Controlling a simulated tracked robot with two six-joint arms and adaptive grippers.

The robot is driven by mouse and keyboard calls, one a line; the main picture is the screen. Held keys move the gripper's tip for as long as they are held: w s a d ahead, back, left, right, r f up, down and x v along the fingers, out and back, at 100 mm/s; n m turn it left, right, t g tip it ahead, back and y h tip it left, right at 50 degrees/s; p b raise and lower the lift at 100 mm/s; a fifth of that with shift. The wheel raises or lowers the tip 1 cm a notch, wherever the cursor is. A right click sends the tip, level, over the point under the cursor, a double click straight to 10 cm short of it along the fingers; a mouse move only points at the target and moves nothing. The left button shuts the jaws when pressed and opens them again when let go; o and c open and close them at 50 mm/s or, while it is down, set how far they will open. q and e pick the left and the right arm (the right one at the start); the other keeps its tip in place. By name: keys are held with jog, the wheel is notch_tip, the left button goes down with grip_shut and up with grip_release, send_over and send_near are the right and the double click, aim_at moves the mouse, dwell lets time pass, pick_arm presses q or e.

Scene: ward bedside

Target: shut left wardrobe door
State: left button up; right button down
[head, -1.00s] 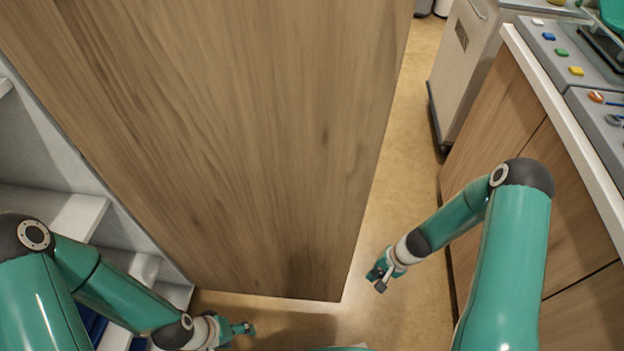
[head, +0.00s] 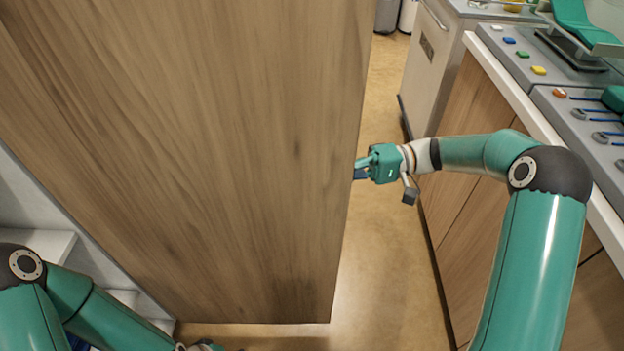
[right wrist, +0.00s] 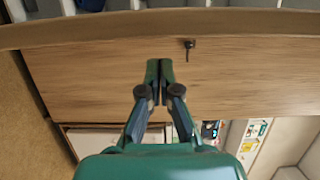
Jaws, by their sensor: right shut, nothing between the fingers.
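The wardrobe door (head: 200,150) is a tall wood-grain panel that stands open and fills the left and middle of the head view. In the right wrist view the wooden panel (right wrist: 90,75) spans the picture, with a small dark handle (right wrist: 188,46) on it. My right gripper (head: 362,168) is at the door's right edge in the head view, its fingertips close to the panel. Its fingers (right wrist: 160,68) are shut and empty, just below the handle in the wrist view; contact is unclear. My left gripper (head: 205,347) is mostly cut off at the bottom edge.
Pale shelves (head: 38,240) show at the left, beside the door. A wooden counter (head: 470,140) with a white edge runs along the right, near my right arm. A grey cabinet (head: 428,60) stands behind. A strip of floor (head: 378,270) is clear between door and counter.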

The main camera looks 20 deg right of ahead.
aim_at(289, 182)
jog(key=a, duration=0.9)
jog(key=shift+a+r, duration=0.15)
jog(key=shift+a, duration=0.25)
